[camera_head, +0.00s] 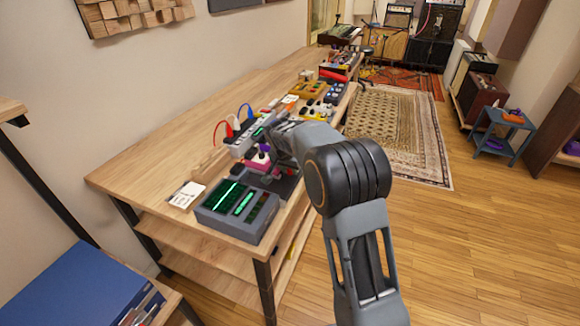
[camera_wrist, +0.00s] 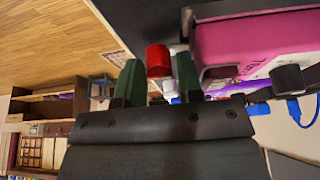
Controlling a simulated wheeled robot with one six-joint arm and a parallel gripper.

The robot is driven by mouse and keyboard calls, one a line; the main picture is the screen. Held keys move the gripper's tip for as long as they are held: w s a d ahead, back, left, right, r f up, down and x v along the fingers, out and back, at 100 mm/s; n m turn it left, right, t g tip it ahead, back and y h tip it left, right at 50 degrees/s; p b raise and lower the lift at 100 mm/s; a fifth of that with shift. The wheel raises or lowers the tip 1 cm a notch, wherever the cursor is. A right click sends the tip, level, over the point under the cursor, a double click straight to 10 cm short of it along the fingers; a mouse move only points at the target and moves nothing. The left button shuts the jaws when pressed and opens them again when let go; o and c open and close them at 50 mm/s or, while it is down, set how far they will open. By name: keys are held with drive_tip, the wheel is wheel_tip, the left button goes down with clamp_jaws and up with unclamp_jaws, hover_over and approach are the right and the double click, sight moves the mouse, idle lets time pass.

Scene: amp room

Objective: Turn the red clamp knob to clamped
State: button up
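The red clamp knob (camera_wrist: 158,58) shows in the wrist view as a short red cylinder between the tips of my gripper (camera_wrist: 157,72). The two green fingers stand apart, with a small gap on each side of the knob, so the gripper looks open around it. Whether a finger touches the knob is not clear. A pink pedal (camera_wrist: 250,45) fills the upper right of the wrist view, beside the right finger. In the head view the pink pedal (camera_head: 258,158) is on the wooden bench, left of my arm. The knob is not distinguishable there.
A grey box with green displays (camera_head: 236,208) stands at the bench's near end. A white strip with coloured plugs (camera_head: 243,140) lies behind the pink pedal. More pedals (camera_head: 318,108) line the bench's right edge. The left part of the bench (camera_head: 150,155) is clear.

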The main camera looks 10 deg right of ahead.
drive_tip(key=shift+o, duration=1.4)
drive_tip(key=shift+r, duration=0.15)
drive_tip(key=shift+r+p, duration=0.3)
drive_tip(key=shift+r, duration=0.1)
drive_tip(key=p+v, duration=0.3)
drive_tip(key=v, duration=0.4)
drive_tip(key=shift+s+p, duration=0.2)
drive_tip(key=shift+p, duration=0.1)
drive_tip(key=shift+a+f, duration=0.1)
